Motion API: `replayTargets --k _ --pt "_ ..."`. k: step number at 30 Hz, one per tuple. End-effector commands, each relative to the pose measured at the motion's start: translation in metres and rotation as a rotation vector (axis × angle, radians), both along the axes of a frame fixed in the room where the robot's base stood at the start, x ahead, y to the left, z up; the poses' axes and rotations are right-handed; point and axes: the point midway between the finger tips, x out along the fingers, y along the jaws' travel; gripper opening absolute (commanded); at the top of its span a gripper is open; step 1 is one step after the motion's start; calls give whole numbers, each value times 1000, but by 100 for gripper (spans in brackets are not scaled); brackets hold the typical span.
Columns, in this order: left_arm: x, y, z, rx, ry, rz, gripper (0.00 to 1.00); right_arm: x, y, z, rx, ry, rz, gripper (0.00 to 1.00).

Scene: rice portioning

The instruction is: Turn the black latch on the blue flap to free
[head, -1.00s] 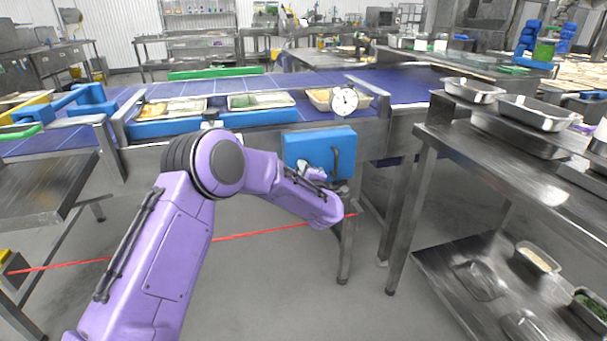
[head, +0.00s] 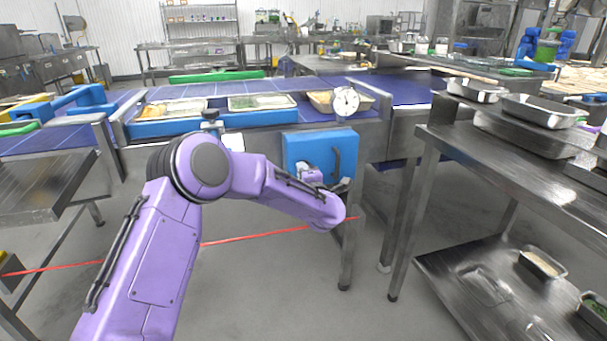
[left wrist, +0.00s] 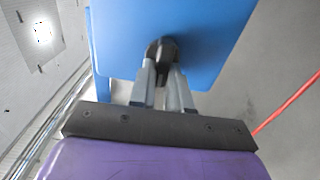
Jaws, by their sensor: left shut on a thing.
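The blue flap (head: 312,147) is an upright panel on the front of the conveyor frame, with a dark handle (head: 337,162) on its right part. In the left wrist view the flap (left wrist: 205,40) fills the upper middle. The black latch (left wrist: 161,50) shows there at the flap's lower part, between the fingertips. My left gripper (left wrist: 163,72) is shut on the black latch; its fingers hide part of it. My right gripper is in neither view.
Trays (head: 262,102) of food and a white round dial (head: 345,101) stand on the conveyor above the flap. A steel table (head: 500,165) with pans is to the right. The floor (head: 255,290) below the flap is clear.

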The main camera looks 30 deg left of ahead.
Motion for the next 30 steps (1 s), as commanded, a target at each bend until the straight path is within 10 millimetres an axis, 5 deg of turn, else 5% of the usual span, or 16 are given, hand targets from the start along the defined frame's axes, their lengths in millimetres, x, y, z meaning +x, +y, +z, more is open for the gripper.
replayTargets --k 6,7,9,20,30 --pt "-1 0 -1 -4 0 2 0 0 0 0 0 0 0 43" --pt "-1 0 -1 -4 0 2 27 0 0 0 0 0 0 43" --pt "0 0 -1 -3 0 2 43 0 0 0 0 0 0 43" --pt "-5 -7 0 -1 1 -1 43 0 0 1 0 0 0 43" --pt "-55 -65 0 1 2 -2 43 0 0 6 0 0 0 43"
